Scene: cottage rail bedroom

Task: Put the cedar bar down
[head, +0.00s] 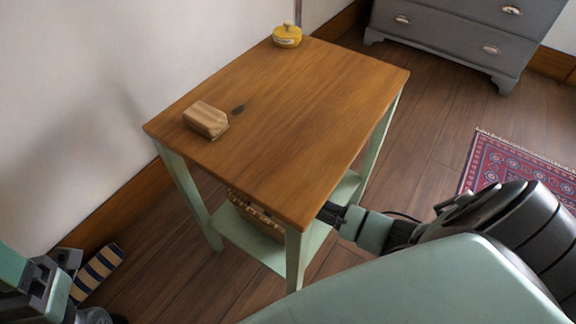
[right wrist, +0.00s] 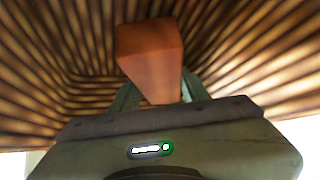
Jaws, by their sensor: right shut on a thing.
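My right gripper (right wrist: 160,96) is shut on a reddish-brown wooden bar, which I take for the cedar bar (right wrist: 149,50). In the right wrist view the bar stands out beyond the fingers, with the ribbed brown walls of a basket (right wrist: 50,60) around it. I cannot tell whether the bar touches the basket. In the head view the right gripper (head: 330,213) reaches under the tabletop, and the bar is hidden there. The basket (head: 255,214) shows partly on the table's lower shelf (head: 245,238). My left gripper (head: 58,275) is at the lower left, away from the table; its opening is unclear.
The wooden tabletop (head: 290,120) overhangs the shelf, with pale green legs (head: 189,195) at the corners. A light wooden block (head: 206,119) and a yellow pot (head: 287,37) stand on top. A striped thing (head: 97,270) lies on the floor. A grey dresser (head: 450,35) and red rug (head: 510,165) are right.

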